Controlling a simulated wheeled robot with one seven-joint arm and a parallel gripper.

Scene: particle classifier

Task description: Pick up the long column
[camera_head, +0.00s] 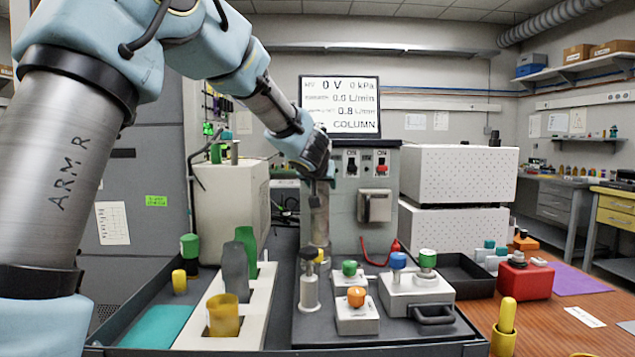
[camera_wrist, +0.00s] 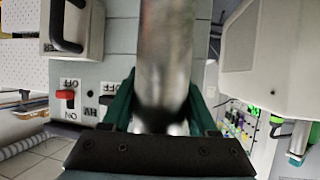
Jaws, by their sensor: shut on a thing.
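The long column (camera_head: 319,215) is a metallic grey cylinder. It hangs upright below my gripper (camera_head: 319,176), in front of the grey control box. In the wrist view the column (camera_wrist: 166,55) runs up between the two dark green fingers of my gripper (camera_wrist: 160,110). The fingers are shut on it near its end. In the head view, its lower end is near a small black-and-yellow knob, and I cannot tell whether it touches anything below.
The control box (camera_head: 347,212) with switches and a screen (camera_head: 340,107) stands behind the column. A short metal post (camera_head: 309,291), an orange-knobbed block (camera_head: 357,312) and a blue-and-green-knobbed block (camera_head: 416,291) stand on the dark tray. A white rack (camera_head: 258,305) is at left.

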